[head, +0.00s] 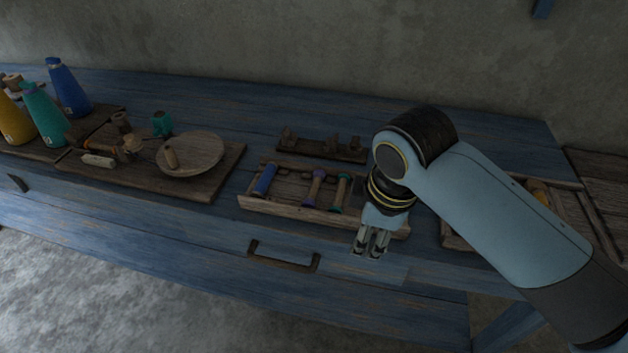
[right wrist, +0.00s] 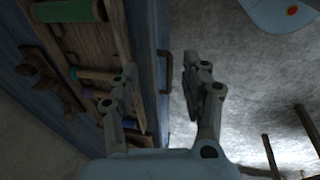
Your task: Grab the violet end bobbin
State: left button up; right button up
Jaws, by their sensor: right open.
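The violet end bobbin (head: 314,188) lies in a shallow wooden tray (head: 300,212), with violet at its ends and a wood-coloured middle. A blue bobbin (head: 265,180) lies to its left and a green bobbin (head: 340,192) to its right. My right gripper (head: 371,246) is open and empty, pointing down in front of the tray's front edge, right of the violet end bobbin and apart from it. In the right wrist view its fingers (right wrist: 160,68) are spread, with the bobbins to the left, partly behind one finger. My left gripper is not in view.
A wooden rack (head: 322,150) stands behind the tray. A board with a round dish (head: 192,155) and small wooden parts lies to the left, with several coloured bottles (head: 45,115) beyond. A drawer handle (head: 284,257) sticks out of the blue bench front. Another tray is partly behind my right arm.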

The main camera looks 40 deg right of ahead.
aim_at(314, 186)
jog(key=w+n, duration=0.2)
jog(key=w, duration=0.1)
jog(key=w+n, duration=0.3)
jog(key=w+d+n+g, duration=0.1)
jog(key=w+n, duration=0.2)
jog(key=shift+r, duration=0.35)
jog(key=w+r+n+g+p, duration=0.1)
jog(key=w+r+n, duration=0.3)
jog(key=w+n, duration=0.5)
jog(key=shift+n+y, duration=0.4)
jog(key=shift+n, duration=0.1)
jog(key=f, duration=0.7)
jog(key=d+f, duration=0.1)
jog(key=f, duration=0.2)
jog(key=shift+f+b, duration=0.2)
jog(key=shift+b, duration=0.15)
jog(key=shift+c, duration=0.2)
jog(key=c, duration=0.9)
